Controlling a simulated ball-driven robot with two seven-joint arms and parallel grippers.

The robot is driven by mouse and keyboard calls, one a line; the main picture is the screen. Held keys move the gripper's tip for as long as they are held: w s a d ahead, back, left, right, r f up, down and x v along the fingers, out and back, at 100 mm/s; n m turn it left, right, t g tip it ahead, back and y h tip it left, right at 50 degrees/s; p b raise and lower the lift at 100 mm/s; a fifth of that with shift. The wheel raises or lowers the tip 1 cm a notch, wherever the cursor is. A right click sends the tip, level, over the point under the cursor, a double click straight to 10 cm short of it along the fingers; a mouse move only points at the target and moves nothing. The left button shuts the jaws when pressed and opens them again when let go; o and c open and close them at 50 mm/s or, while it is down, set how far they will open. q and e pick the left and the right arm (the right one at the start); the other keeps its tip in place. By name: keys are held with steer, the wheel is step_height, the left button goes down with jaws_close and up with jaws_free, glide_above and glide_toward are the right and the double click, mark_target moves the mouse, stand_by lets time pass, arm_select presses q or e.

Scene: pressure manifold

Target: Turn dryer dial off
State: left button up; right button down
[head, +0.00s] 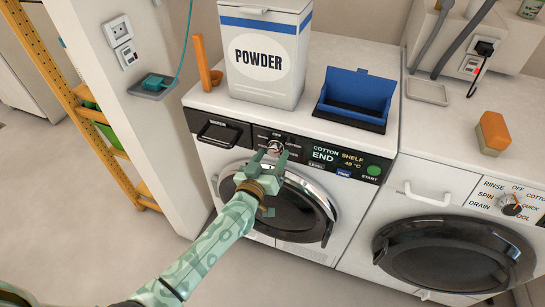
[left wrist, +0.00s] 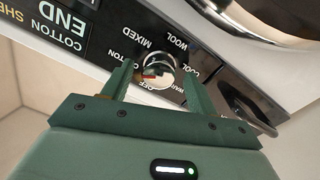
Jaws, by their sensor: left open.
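The dryer (head: 215,160) is the left machine. Its round silver dial (head: 276,147) sits on the black control panel, with OFF printed above it. My left gripper (head: 269,159) is open at the panel, its fingers in front of the dial. In the left wrist view the dial (left wrist: 160,64) lies between the two fingertips of the gripper (left wrist: 158,74), with labels OFF, COTTON, MIXED, WOOL and COOL around it. A small red-orange mark shows on the dial; I cannot tell which label it points to, nor whether the fingers touch it. My right gripper is not in view.
The dryer display (head: 335,157) reads COTTON, END, SHELF.

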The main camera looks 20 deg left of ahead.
arm_select(q)
steer(key=shift+w, duration=0.45)
steer(key=c, duration=1)
steer(key=n, duration=0.5)
steer(key=shift+n+p, duration=0.3)
steer(key=n, duration=0.4)
steer(key=shift+d+n, duration=0.1)
steer(key=shift+n, duration=1.2)
